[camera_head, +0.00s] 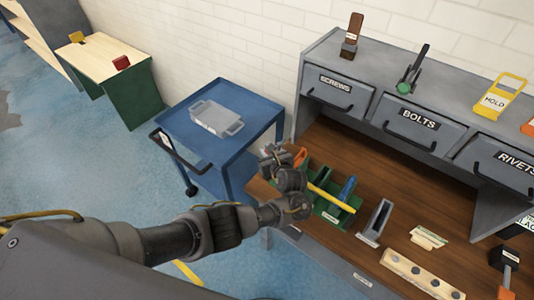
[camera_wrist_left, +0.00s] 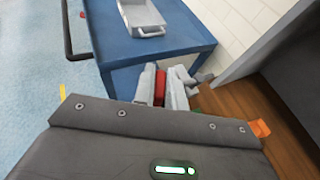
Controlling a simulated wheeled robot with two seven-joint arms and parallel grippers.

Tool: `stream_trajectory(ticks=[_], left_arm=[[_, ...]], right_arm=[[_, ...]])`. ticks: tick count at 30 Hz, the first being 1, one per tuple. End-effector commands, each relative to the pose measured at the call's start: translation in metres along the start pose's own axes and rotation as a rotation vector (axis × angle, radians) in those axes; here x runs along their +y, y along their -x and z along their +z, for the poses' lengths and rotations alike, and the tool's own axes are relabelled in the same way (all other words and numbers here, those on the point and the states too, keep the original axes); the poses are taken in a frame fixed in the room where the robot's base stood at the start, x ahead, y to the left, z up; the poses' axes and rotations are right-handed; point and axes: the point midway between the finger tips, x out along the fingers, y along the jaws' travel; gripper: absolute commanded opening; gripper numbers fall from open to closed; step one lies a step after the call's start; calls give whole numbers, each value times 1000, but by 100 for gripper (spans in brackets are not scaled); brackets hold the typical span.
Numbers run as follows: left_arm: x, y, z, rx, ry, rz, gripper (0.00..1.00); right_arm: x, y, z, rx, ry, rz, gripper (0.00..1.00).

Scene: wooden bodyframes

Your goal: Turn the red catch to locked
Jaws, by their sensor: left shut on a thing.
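My left gripper (camera_head: 275,158) reaches over the left end of the wooden workbench, close to the blue cart. In the left wrist view the fingers (camera_wrist_left: 165,90) are shut on a red piece (camera_wrist_left: 159,88), which I take to be the red catch. Only a narrow strip of red shows between the pale fingertips. What the catch is mounted on and its locked mark are hidden, so I cannot tell which way it is turned. In the head view the gripper and wrist cover the catch. My right gripper is in neither view.
The blue cart (camera_head: 177,128) bears a grey tray (camera_head: 216,118). A green tool holder (camera_head: 327,214) stands beside my wrist on the bench (camera_head: 375,185). A grey holder (camera_head: 375,222) and a pale block with holes (camera_head: 422,273) lie further right. Grey drawers (camera_head: 417,121) rise behind.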

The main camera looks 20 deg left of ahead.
Motion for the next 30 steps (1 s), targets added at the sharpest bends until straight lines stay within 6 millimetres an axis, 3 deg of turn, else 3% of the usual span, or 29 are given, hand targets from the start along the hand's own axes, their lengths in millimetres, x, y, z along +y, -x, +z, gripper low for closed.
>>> stream_trajectory(ticks=[9, 10, 14, 30], left_arm=[[0, 0, 0, 0, 1, 1, 0], [0, 0, 0, 0, 1, 1, 17], [0, 0, 0, 0, 1, 1, 34], [2, -2, 1, -3, -27, -69, 35]], right_arm=[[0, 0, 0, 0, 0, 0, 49], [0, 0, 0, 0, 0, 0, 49], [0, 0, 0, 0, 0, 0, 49], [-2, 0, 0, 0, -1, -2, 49]])
